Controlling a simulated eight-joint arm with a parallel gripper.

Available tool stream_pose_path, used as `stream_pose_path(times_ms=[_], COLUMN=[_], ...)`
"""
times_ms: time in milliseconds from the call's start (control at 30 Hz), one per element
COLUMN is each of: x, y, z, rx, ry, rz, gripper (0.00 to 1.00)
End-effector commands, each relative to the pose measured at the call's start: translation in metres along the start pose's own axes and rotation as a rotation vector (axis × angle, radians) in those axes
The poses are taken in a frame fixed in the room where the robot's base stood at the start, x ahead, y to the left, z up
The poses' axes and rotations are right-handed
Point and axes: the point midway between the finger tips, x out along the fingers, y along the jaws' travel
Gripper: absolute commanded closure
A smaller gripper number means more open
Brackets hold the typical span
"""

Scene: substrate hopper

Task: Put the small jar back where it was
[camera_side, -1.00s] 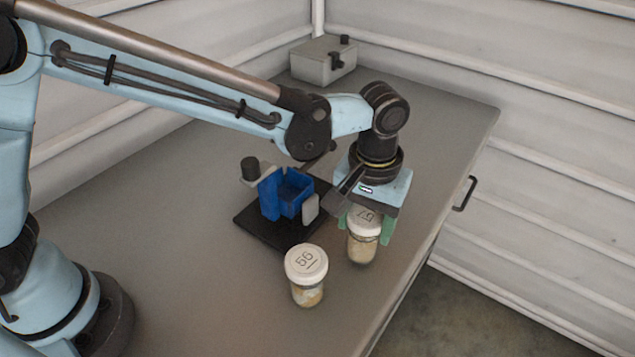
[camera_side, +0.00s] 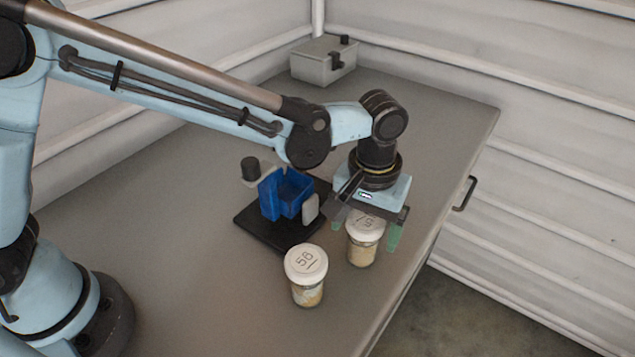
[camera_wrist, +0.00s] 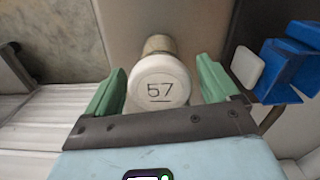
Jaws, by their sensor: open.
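The small jar marked 57 (camera_side: 363,244) stands upright on the table near its right edge. It has a white lid and pale contents. Its lid also shows in the wrist view (camera_wrist: 160,84), between the green fingers. My gripper (camera_side: 366,228) is open around the jar's upper part, with a gap on each side of the lid in the wrist view (camera_wrist: 160,88). A second jar, marked 56 (camera_side: 306,274), stands upright to the left and nearer the side camera.
A blue hopper (camera_side: 285,194) on a black base (camera_side: 262,228) stands left of my gripper and shows at the right of the wrist view. A grey box (camera_side: 323,62) sits at the back. The table (camera_side: 190,260) is clear at front left.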

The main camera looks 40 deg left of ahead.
Motion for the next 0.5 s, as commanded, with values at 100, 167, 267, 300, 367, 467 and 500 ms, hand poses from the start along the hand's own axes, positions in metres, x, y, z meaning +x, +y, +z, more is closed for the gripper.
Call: stream_pose_path(times_ms=[100, 167, 267, 300, 367, 467, 500], x=[-0.01, -0.018, -0.037, -0.045, -0.057, -0.076, -0.083], y=[0.0, 0.0, 0.0, 0.0, 0.0, 0.0, 0.0], z=[0.0, 0.0, 0.0, 0.0, 0.0, 0.0, 0.0], rx=[0.0, 0.0, 0.0, 0.0, 0.0, 0.0, 0.0], ry=[0.0, 0.0, 0.0, 0.0, 0.0, 0.0, 0.0], rz=[0.0, 0.0, 0.0, 0.0, 0.0, 0.0, 0.0], gripper=[0.12, 0.12, 0.12, 0.12, 0.12, 0.12, 0.12])
